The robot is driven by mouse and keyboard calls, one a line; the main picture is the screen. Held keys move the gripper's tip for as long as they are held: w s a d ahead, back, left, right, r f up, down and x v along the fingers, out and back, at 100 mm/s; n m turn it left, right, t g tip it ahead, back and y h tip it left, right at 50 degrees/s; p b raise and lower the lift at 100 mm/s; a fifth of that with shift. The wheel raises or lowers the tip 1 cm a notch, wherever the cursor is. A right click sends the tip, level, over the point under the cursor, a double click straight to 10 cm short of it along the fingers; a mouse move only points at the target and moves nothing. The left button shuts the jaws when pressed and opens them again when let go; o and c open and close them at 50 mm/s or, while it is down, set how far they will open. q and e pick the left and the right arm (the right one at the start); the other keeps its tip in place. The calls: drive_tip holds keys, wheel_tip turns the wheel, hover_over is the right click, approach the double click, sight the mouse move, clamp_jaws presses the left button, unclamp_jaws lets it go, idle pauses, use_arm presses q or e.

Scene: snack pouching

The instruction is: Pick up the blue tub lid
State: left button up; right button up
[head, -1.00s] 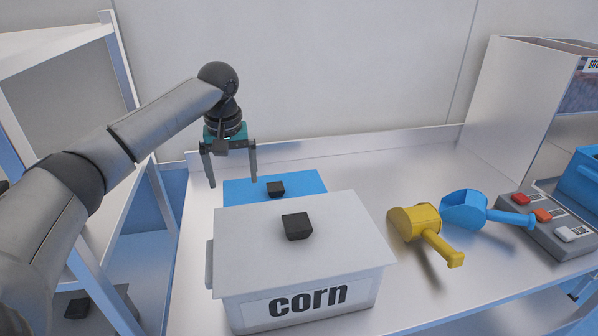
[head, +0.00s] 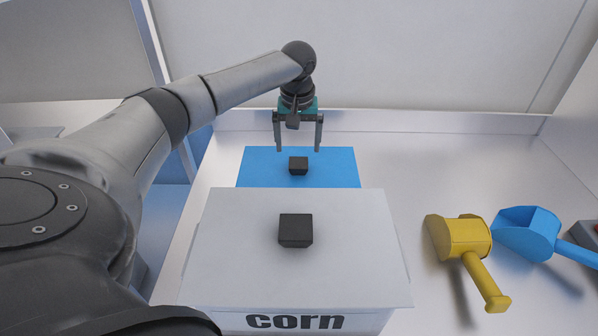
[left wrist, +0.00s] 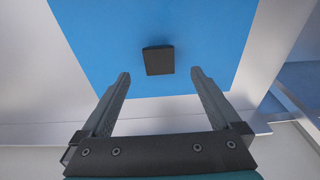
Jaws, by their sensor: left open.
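The blue tub lid (head: 262,172) lies flat behind the white corn tub in the head view, with a black block-shaped knob (head: 298,165) on top. In the left wrist view the blue lid (left wrist: 100,50) fills much of the upper picture, and its black knob (left wrist: 158,60) sits just beyond the fingertips, roughly centred between them. My left gripper (head: 298,150) is open and empty, fingers pointing down, above and slightly behind the knob. The fingers are apart from the knob. My right gripper is not in view.
The white corn tub (head: 294,322), with a white lid (head: 350,240) and black knob (head: 295,230), stands in front of the blue lid. A yellow scoop (head: 462,240) and a blue scoop (head: 525,235) lie to the right. The counter's back right (head: 430,165) is clear.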

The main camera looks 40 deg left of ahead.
sight(298, 163)
use_arm(q)
drive_tip(key=shift+w+a+f+b, duration=0.15)
drive_tip(key=shift+f+b, duration=0.1)
drive_tip(key=shift+f, duration=0.8)
drive_tip(key=shift+w+a+f+b, duration=0.15)
drive_tip(key=shift+f+b, duration=0.1)
drive_tip(key=shift+f, duration=0.8)
drive_tip(key=shift+w+a+f+b, duration=0.15)
drive_tip(key=shift+f+b, duration=0.1)
drive_tip(key=shift+f, duration=0.8)
drive_tip(key=shift+d, duration=0.1)
clamp_jaws()
